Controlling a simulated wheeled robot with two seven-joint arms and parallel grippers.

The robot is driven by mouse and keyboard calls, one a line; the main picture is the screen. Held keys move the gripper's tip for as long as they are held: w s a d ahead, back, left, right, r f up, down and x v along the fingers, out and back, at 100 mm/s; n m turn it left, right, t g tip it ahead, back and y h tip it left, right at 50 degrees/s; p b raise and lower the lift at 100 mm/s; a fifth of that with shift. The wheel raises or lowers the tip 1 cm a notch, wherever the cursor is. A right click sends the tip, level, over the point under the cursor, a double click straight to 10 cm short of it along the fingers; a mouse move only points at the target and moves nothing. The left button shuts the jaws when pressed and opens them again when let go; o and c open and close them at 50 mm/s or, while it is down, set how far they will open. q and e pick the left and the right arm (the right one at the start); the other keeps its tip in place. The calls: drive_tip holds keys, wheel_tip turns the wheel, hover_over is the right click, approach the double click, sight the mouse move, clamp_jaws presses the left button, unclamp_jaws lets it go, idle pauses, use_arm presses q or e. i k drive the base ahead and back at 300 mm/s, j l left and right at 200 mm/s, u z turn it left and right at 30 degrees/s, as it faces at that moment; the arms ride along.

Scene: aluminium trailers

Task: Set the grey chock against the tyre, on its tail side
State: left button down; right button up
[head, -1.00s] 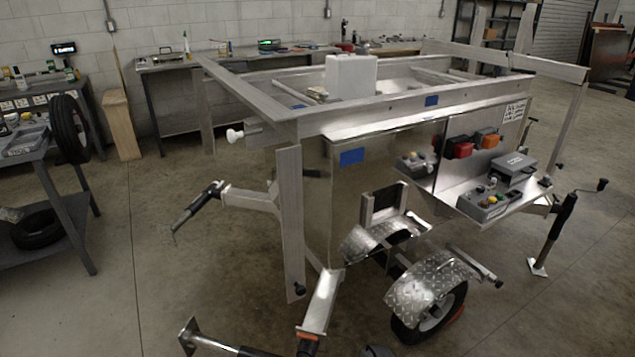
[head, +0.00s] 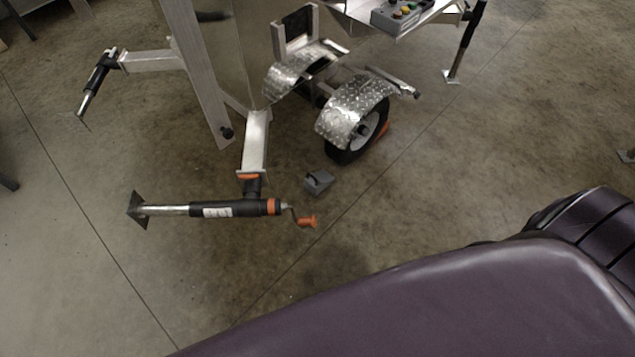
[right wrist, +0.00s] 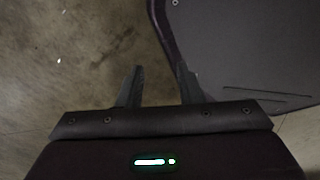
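The grey chock (head: 318,181) lies on the concrete floor in the head view, just right of the trailer's jack and a little left of the tyre, apart from it. The tyre (head: 346,154) stands under a bright tread-plate fender. An orange thing (head: 384,129), perhaps another chock, shows at the tyre's right side. My right gripper (right wrist: 158,86) shows in the right wrist view with its two dark fingers apart and nothing between them. It is not in the head view. My left gripper is in neither view.
A jack (head: 235,208) with an orange crank handle (head: 306,221) lies horizontal at the trailer's near corner, close to the chock. Another jack leg (head: 463,50) stands at the upper right. Bare floor is free in front of and right of the tyre.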

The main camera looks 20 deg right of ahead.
sight(315, 184)
drive_tip(key=l+u, duration=0.15)
drive_tip(key=u, duration=0.7)
drive_tip(key=l+u, duration=0.45)
drive_tip(key=l, duration=0.35)
drive_tip(key=l+u, duration=0.45)
drive_tip(key=l, duration=0.4)
drive_tip(key=k+l, duration=0.1)
drive_tip(key=l, duration=0.7)
drive_tip(key=k+l, duration=0.15)
drive_tip(key=l, duration=0.25)
drive_tip(key=u, duration=0.05)
